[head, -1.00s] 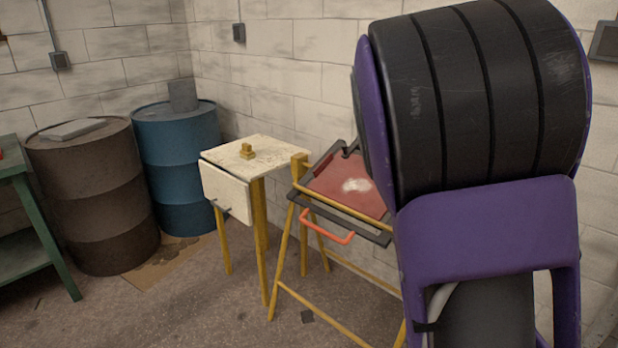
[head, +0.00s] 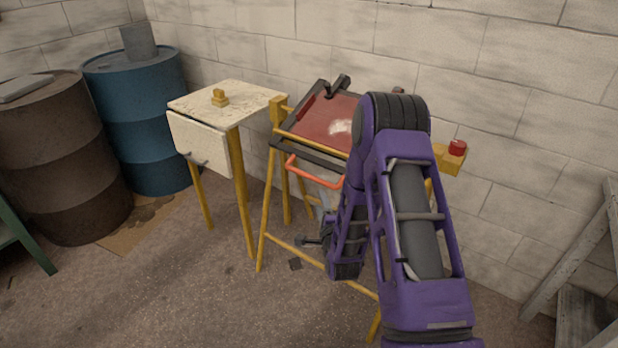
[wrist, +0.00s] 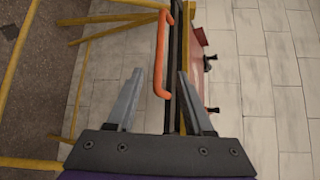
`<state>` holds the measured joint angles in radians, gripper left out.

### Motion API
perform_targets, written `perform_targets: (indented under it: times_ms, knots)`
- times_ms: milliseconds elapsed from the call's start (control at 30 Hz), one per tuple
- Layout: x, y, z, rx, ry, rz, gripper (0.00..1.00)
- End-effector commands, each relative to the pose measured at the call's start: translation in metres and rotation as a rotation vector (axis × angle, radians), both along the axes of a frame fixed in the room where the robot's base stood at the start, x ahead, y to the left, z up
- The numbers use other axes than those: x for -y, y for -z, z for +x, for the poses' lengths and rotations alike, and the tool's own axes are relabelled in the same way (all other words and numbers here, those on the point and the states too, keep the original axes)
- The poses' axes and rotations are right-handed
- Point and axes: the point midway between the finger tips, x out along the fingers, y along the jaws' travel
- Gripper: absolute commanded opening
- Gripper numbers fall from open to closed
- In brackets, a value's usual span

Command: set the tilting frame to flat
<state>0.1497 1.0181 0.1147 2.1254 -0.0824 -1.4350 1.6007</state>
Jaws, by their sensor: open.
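The tilting frame is a red panel (head: 325,120) with a dark rim on a yellow stand (head: 264,215). It looks sloped, its near edge lower than its back edge. An orange handle (head: 314,171) runs along its near edge; my arm hides the panel's right part. In the wrist view the frame shows nearly edge-on, with the handle (wrist: 160,55) between my fingers in the picture. My gripper (wrist: 160,80) is open with nothing held. In the head view it is low at the near side, fingers pointing up below the handle; I cannot tell whether they touch it.
A cream side table (head: 240,98) with a small yellow block (head: 219,98) stands left of the frame. A yellow bracket with a red knob (head: 457,147) is at the right. Blue (head: 135,120) and brown (head: 65,160) drums stand left. The wall (head: 480,60) is close behind.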

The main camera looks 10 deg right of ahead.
Motion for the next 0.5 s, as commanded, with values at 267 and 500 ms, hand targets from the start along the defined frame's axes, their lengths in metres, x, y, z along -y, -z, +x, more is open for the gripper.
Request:
perform_targets:
  times_ms: [267, 500]
  knots:
    - [-0.002, 0.008, 0.059, 0.004, -0.004, -0.003, 0.52]
    - [-0.002, 0.015, 0.109, 0.002, -0.003, -0.005, 0.52]
